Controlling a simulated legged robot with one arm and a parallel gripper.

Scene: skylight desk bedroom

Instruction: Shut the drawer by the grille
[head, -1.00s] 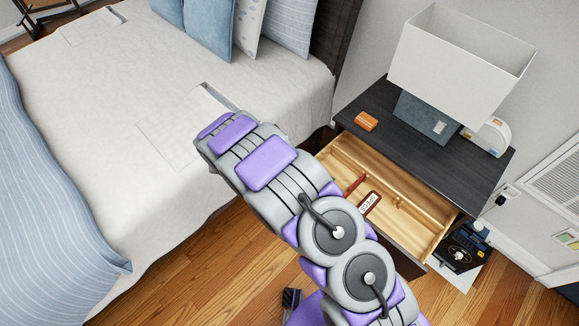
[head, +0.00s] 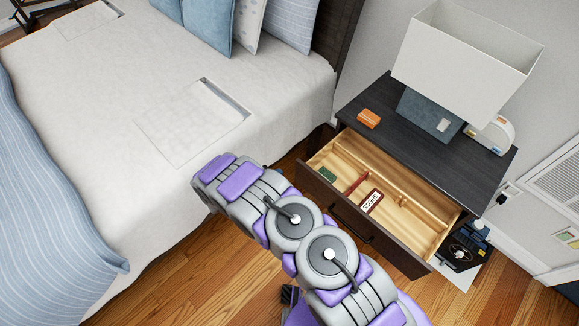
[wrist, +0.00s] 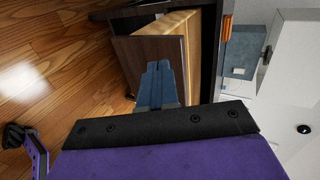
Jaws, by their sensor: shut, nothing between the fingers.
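The drawer (head: 412,228) of the dark nightstand (head: 425,150) stands open. Its dark front has a black bar handle (head: 351,221), and its pale wooden inside shows. The drawer front (wrist: 139,62) also shows in the wrist view. The wall grille (head: 556,184) is to the right of the nightstand. My gripper (wrist: 159,66) has its blue-grey fingers together and empty. In the wrist view the fingertips overlap the drawer front; I cannot tell whether they touch it. In the head view my gripper is hidden behind my arm.
In the drawer lie a labelled card (head: 371,201), a red item (head: 357,183) and a green item (head: 327,174). A lamp (head: 465,55), an orange box (head: 369,118) and a white device (head: 491,135) stand on the nightstand. The bed (head: 90,110) is left. Wooden floor (head: 190,265) lies between.

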